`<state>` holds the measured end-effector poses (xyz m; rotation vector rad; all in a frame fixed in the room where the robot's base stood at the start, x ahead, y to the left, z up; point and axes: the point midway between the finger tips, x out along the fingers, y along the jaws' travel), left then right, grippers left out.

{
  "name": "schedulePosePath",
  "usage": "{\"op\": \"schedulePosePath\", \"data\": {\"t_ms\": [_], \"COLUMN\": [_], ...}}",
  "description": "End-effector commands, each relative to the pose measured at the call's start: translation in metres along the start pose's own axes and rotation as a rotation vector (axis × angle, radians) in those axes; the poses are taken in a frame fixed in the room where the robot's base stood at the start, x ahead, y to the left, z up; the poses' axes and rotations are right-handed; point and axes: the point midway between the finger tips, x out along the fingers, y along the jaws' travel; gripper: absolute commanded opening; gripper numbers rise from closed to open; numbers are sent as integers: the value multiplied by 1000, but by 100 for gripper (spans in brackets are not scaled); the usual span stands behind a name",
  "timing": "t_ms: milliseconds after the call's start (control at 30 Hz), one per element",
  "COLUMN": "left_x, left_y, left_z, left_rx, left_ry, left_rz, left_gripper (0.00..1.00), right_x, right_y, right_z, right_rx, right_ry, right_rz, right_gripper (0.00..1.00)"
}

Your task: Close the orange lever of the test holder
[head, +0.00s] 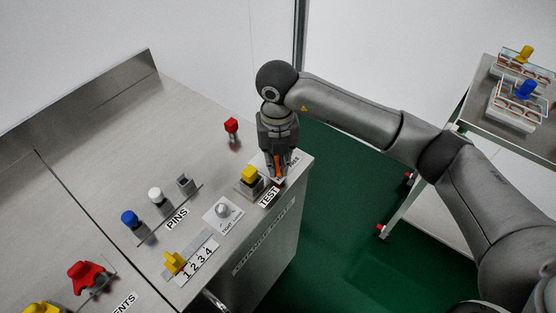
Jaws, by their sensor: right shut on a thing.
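The test holder (245,187) sits near the right front corner of the steel counter, behind the TEST label (269,197). A yellow piece (249,174) stands on it. My right gripper (279,174) points down just right of the holder, its fingers shut on the orange lever (277,164). Only a narrow strip of the lever shows between the fingers, so its exact angle is hard to tell. My left gripper is not in view.
A red pin (232,129) stands behind the holder. A grey knob (223,210) and a yellow selector (174,262) lie to the left, with blue (131,219), white and grey pins beyond. A side table (480,118) with trays stands at far right.

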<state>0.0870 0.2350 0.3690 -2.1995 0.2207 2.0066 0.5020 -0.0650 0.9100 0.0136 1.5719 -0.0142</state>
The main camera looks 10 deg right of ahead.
Motion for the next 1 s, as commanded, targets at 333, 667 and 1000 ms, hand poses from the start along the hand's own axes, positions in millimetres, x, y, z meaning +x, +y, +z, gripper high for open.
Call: {"op": "schedulePosePath", "data": {"t_ms": [333, 667, 1000], "left_x": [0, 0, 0], "left_y": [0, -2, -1], "left_z": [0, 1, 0], "left_rx": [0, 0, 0], "left_ry": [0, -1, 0], "left_rz": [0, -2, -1], "left_gripper": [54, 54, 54], "right_x": [-1, -1, -52], "right_y": [0, 0, 0], "right_z": [1, 0, 1], "right_rx": [4, 2, 0], "right_ry": [-3, -1, -7], "right_rz": [2, 1, 3], "right_gripper": [32, 34, 34]}}
